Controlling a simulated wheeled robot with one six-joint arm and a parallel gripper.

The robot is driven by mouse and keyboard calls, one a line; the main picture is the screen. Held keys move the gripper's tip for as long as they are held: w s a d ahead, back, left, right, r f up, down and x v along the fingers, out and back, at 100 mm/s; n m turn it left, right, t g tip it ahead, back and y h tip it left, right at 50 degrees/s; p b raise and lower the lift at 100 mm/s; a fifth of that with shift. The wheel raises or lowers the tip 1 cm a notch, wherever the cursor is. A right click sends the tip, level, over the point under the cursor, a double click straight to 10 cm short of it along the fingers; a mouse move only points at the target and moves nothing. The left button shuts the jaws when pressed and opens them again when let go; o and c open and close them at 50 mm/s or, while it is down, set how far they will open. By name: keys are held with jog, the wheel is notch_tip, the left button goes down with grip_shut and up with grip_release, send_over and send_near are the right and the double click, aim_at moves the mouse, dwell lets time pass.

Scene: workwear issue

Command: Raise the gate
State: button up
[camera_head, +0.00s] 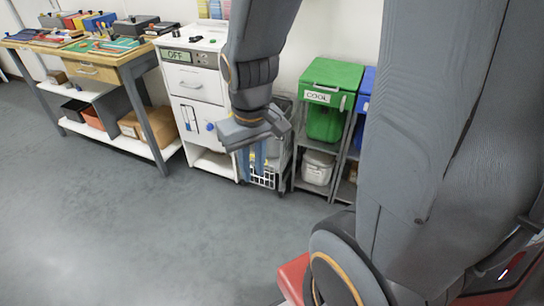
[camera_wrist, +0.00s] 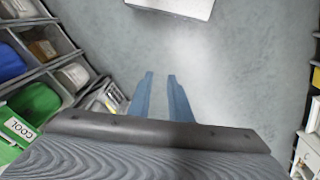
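No part is plainly labelled as a gate, and I cannot tell which piece it is.
A wooden workbench (camera_head: 90,62) with boxes and tools stands at the left. A green bin (camera_head: 330,85) labelled "COOL" and a blue bin (camera_head: 366,88) sit on racks at the right. A white wire basket (camera_head: 263,179) is behind my gripper. The floor at front left is clear.

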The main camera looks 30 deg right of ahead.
jog(key=w+d+f+n+t+b, duration=0.25)
jog(key=w+d+f+b, duration=0.35)
jog(key=w+f, duration=0.4)
jog(key=w+d+f+n+t+h+b, duration=0.1)
jog(key=w+d+f+n+t+b, duration=0.15)
jog(key=w+f+b, duration=0.8)
jog(key=w+d+f+n+t+b, duration=0.25)
jog(key=w+d+f+b, duration=0.25)
jog(key=w+f, duration=0.5)
jog(key=w+d+f+n+t+b, duration=0.2)
jog(key=w+d+f+t+b, duration=0.1)
jog(key=w+d+f+b, duration=0.25)
jog(key=w+d+f+n+t+h+b, duration=0.1)
jog(key=w+d+f+n+t+b, duration=0.15)
jog(key=w+f+b, duration=0.4)
jog(key=w+d+f+n+t+b, duration=0.2)
jog(key=w+d+f+b, duration=0.25)
jog(key=f+b, duration=0.4)
jog(key=shift+t, duration=0.3)
jog(key=shift+w+d+f+b, duration=0.25)
jog(key=shift+w+f+b, duration=0.2)
jog(key=shift+w, duration=0.8)
jog(key=shift+w+d+f+b, duration=0.25)
jog(key=shift+w+f+b, duration=0.2)
jog(key=shift+w, duration=0.8)
jog(key=shift+w+d+f+b, duration=0.25)
jog(key=shift+w+f+b, duration=0.2)
jog(key=shift+w, duration=0.8)
jog(key=shift+c, duration=0.4)
grip_shut()
